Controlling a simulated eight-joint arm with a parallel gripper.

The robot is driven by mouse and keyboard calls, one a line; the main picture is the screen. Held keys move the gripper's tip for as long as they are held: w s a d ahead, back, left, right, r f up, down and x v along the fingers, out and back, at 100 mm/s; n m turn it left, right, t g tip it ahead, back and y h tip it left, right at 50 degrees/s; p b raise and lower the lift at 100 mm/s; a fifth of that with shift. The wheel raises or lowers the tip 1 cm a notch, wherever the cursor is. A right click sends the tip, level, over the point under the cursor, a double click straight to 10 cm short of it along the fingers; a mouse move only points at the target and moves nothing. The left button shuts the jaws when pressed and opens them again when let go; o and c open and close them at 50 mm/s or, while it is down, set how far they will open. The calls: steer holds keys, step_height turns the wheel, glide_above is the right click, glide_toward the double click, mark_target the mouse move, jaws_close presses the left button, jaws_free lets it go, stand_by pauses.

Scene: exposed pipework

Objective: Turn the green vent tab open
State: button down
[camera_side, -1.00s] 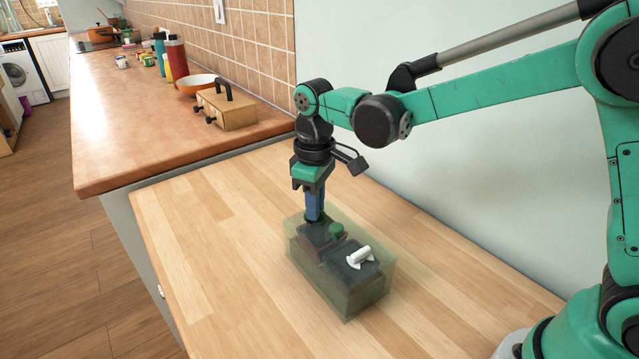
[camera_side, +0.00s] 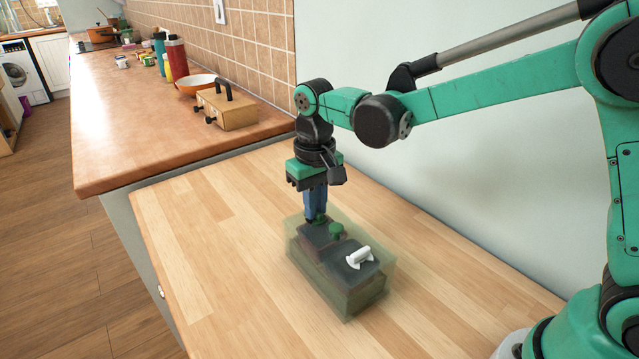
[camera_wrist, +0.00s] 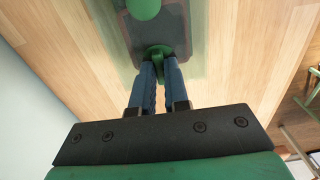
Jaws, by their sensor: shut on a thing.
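The green vent tab (camera_wrist: 159,54) sits at the end of a dark block (camera_side: 325,233) inside a see-through greenish box (camera_side: 345,308). My gripper (camera_side: 316,218) points straight down over the far end of the block, its blue fingers shut on the tab. In the wrist view my gripper (camera_wrist: 159,66) has a fingertip on either side of the tab, whose lower part is partly hidden between them. A green round knob (camera_side: 336,230) stands beside the tab and also shows at the top of the wrist view (camera_wrist: 143,8).
A white lever (camera_side: 359,257) sits on the near part of the same block. The wooden table (camera_side: 220,260) is clear around the box. A counter at the back left holds a wooden case (camera_side: 228,110), an orange bowl (camera_side: 196,85) and bottles.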

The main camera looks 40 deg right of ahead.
stand_by(0.3)
steer(key=c, duration=0.9)
jaws_free()
steer(key=shift+o, duration=0.2)
steer(key=shift+r, duration=2.8)
steer(key=shift+s+d+r, duration=0.25)
steer(key=shift+s+d, duration=0.05)
steer(key=s+d+f+t, duration=0.1)
steer(key=s+d+t, duration=0.5)
steer(key=s, duration=0.4)
steer(key=shift+d+t, duration=0.2)
steer(key=shift+t, duration=0.3)
